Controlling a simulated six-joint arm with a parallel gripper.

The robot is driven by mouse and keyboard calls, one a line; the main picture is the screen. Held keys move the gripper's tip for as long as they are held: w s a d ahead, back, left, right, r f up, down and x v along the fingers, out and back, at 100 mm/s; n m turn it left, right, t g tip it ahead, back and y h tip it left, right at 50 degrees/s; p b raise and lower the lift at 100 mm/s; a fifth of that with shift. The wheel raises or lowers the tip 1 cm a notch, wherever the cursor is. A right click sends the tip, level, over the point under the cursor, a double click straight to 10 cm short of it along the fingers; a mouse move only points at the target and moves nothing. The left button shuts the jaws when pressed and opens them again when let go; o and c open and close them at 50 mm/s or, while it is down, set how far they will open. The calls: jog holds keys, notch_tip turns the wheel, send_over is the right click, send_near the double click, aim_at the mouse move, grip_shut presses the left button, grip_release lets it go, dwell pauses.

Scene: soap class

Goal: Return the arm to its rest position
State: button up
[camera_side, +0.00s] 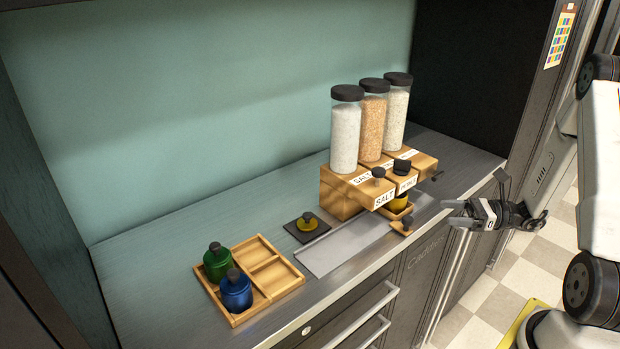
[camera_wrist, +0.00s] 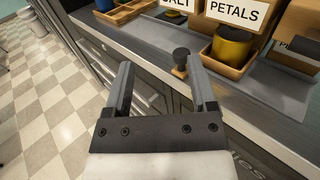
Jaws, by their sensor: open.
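My gripper (camera_side: 466,214) is at the right of the side view, in front of the counter's edge, near the wooden dispenser stand. In the wrist view its two fingers (camera_wrist: 165,85) are apart with nothing between them. A small wooden piece with a dark knob (camera_wrist: 181,62) is just beyond the fingertips at the counter's edge, apart from them. My white arm comes in from the right of the side view.
The dispenser stand (camera_side: 340,194) holds three tall jars. A yellow pot (camera_wrist: 231,46) sits in a small wooden tray under the PETALS label. A wooden tray (camera_side: 262,243) holds a green pot (camera_side: 217,262) and a blue pot (camera_side: 236,291).

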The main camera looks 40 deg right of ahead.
jog(key=s+a+f+n+g+h, duration=0.15)
jog(key=a+n+g+h, duration=0.25)
jog(key=a+n+g, duration=0.4)
jog(key=s+a+f+n+g+h, duration=0.1)
jog(key=s+a+n+g+h, duration=0.25)
jog(key=a+n+g, duration=0.5)
jog(key=w+r+n+t+h, duration=0.1)
jog(key=n+t, duration=0.1)
jog(key=n, duration=0.1)
jog(key=w+r+n+t+h, duration=0.1)
jog(key=n+t+h, duration=0.1)
jog(key=n, duration=0.2)
jog(key=w+a+r+n+t+h, duration=0.1)
jog(key=w+r+n+t+h, duration=0.1)
jog(key=n, duration=0.1)
jog(key=shift+w+a+n, duration=0.1)
jog(key=shift+n, duration=0.15)
